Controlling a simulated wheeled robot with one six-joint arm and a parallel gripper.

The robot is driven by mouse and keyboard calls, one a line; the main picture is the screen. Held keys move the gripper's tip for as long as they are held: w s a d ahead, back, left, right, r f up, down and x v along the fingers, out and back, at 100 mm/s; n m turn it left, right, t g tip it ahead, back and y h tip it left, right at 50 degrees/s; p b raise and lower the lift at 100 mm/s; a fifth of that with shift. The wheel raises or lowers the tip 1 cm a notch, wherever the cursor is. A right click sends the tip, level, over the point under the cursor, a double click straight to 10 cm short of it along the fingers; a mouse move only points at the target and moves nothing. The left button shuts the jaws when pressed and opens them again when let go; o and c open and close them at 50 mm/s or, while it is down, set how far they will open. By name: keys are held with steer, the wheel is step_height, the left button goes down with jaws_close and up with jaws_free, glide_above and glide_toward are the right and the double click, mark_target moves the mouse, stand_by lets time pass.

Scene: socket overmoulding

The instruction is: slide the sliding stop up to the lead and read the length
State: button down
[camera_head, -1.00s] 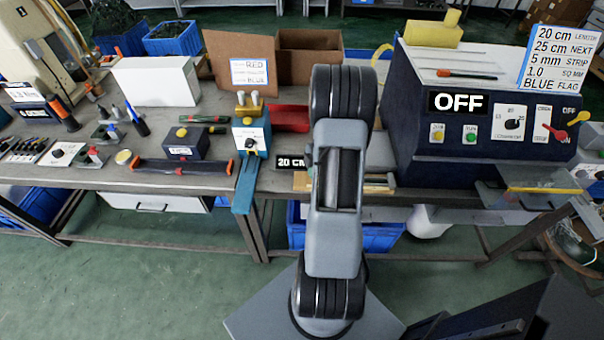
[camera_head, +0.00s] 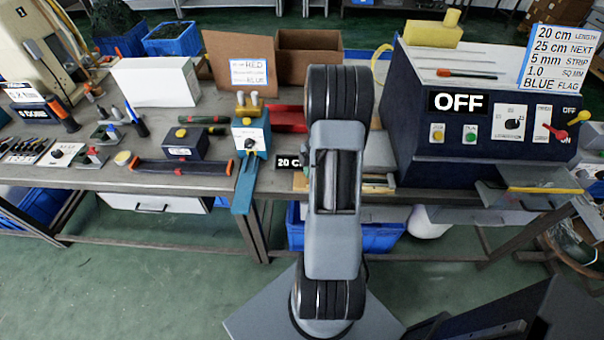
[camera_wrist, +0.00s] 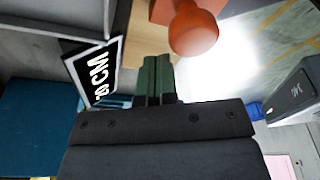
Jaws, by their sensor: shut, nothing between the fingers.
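My gripper (camera_wrist: 156,80) shows in the wrist view with its green fingers together and nothing between them. An orange-red rounded knob (camera_wrist: 194,32), which may belong to the sliding stop, stands just beyond and right of the fingertips, apart from them in the picture. A black display (camera_wrist: 98,76) reading 20 CM is left of the fingers. In the head view this display (camera_head: 288,162) is partly covered by my arm, which also hides most of the measuring spot. I cannot make out the lead in either view.
A pale wooden surface (camera_wrist: 132,42) lies beyond the fingers in the wrist view. In the head view, a blue machine (camera_head: 450,150) reading OFF stands right of my arm. A blue-and-white device (camera_head: 250,135) stands left. A sign (camera_head: 560,58) lists 20 cm length.

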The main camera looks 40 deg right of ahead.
step_height(320, 180, up, 6)
steer(key=p, duration=0.3)
steer(key=shift+r, duration=0.25)
stand_by(0.6)
steer(key=s+a+r+m+t+h, duration=0.1)
steer(key=s+a+r+m, duration=0.3)
steer(key=a+r+m, duration=0.3)
steer(key=s+a+r+m+t+h, duration=0.1)
steer(key=a+r+m, duration=0.7)
steer(key=a, duration=1)
step_height(320, 180, up, 3)
steer(key=s+t, duration=0.1)
steer(key=s, duration=0.1)
steer(key=shift+s+a+r, duration=0.2)
steer(key=shift+s+a, duration=0.05)
steer(key=shift+s, duration=0.1)
